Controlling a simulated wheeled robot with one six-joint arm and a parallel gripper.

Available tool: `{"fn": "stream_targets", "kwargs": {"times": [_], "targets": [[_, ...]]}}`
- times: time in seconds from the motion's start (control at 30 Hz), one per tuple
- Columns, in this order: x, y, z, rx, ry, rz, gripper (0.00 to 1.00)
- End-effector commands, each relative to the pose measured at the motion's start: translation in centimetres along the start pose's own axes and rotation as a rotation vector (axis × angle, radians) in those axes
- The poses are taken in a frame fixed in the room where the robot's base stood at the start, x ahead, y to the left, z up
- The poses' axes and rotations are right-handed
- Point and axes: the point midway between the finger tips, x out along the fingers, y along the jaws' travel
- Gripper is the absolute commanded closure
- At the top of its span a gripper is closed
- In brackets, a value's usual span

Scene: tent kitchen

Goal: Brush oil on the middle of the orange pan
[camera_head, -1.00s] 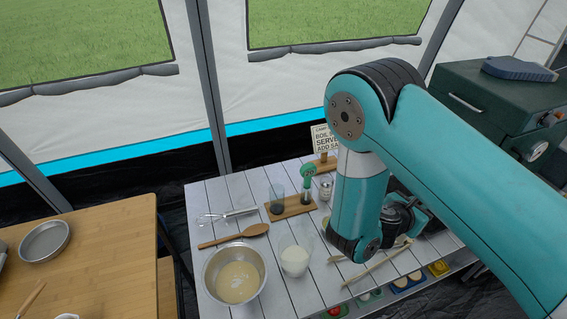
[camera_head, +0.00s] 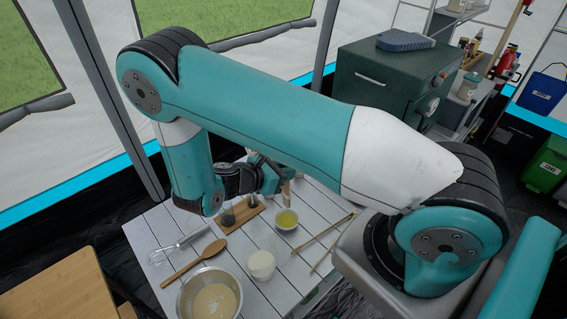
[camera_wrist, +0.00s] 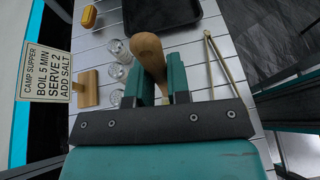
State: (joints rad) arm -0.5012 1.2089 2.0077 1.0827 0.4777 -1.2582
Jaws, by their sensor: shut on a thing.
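My gripper (camera_wrist: 163,88) is shut on a wooden handle (camera_wrist: 150,55), which I take to be the oil brush's. The handle stands up between the two teal fingers in the wrist view. In the head view my gripper (camera_head: 280,180) is partly covered by my arm, above the far part of the white table. A small bowl of yellow oil (camera_head: 287,219) sits on the table below and in front of it. I see no orange pan in either view.
The white slatted table (camera_head: 150,226) also holds a whisk (camera_head: 180,242), wooden spoon (camera_head: 195,262), batter bowl (camera_head: 208,298), milk glass (camera_head: 261,264) and tongs (camera_head: 325,232). The wrist view shows several glass jars (camera_wrist: 117,72), a sign (camera_wrist: 45,75) and a black tray (camera_wrist: 160,14).

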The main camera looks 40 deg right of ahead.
Motion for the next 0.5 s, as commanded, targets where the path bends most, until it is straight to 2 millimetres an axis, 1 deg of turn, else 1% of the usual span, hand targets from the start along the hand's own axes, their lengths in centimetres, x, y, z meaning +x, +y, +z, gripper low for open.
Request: {"fn": "stream_targets", "kwargs": {"times": [0.07, 0.27, 0.5], "targets": [[0.1, -0.2, -0.1, 0.006, 0.0, -0.02, 1.0], [0.6, -0.2, -1.2, 0.006, -0.001, -0.022, 1.0], [1.7, -0.3, -3.4, 0.006, -0.001, -0.022, 1.0]]}}
